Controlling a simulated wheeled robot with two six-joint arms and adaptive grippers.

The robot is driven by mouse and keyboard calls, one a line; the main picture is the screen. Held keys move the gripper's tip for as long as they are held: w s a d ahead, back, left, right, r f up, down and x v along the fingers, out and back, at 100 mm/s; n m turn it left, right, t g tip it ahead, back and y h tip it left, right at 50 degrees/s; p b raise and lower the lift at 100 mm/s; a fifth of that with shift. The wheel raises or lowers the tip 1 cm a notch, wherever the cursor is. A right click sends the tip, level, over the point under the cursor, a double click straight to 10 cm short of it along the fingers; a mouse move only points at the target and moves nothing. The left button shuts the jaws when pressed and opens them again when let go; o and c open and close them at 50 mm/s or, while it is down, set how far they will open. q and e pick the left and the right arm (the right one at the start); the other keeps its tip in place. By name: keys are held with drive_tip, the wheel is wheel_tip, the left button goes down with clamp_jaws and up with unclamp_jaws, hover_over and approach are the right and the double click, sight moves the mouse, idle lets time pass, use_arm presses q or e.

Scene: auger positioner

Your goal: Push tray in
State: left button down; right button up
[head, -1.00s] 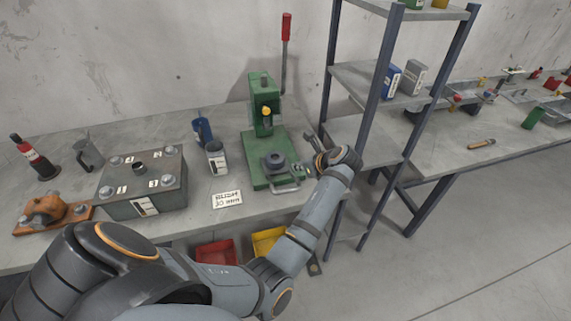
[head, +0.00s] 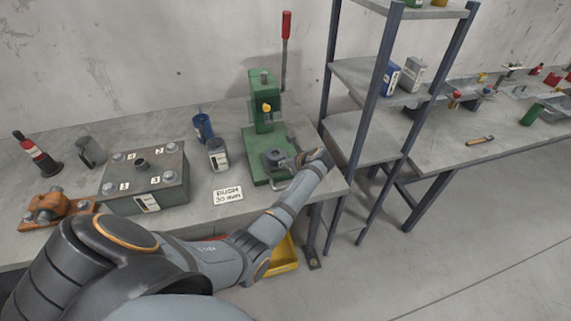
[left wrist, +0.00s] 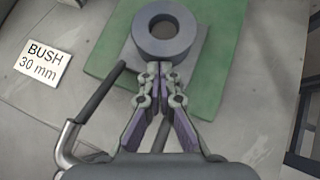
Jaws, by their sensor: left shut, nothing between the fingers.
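The green press (head: 264,135) stands on the bench. On its base lies a small grey tray (left wrist: 130,53) that carries a thick grey ring (left wrist: 163,32); the ring also shows in the head view (head: 273,158). A bent rod handle (left wrist: 98,95) reaches from the tray toward me. My left gripper (left wrist: 160,68) is shut and empty. Its fingertips are at the near edge of the ring, over the tray; I cannot tell whether they touch. In the head view my left gripper (head: 297,161) partly hides the tray and handle. My right gripper is not in view.
A sign (head: 228,195) reading "BUSH 30 mm" lies left of the press. A grey block with bolts (head: 146,180) and a dark can (head: 218,155) stand further left. A shelf rack (head: 362,138) stands close on the right.

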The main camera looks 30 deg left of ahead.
use_arm(q)
drive_tip(key=w+a+b, duration=0.1)
drive_tip(key=w+a, duration=0.2)
drive_tip(key=w+a+b, duration=0.2)
drive_tip(key=w+a, duration=0.1)
drive_tip(key=shift+a+f, duration=0.1)
drive_tip(key=shift+a, duration=0.3)
drive_tip(key=shift+s, duration=0.15)
drive_tip(key=shift+d+r, duration=0.1)
drive_tip(key=shift+r, duration=0.1)
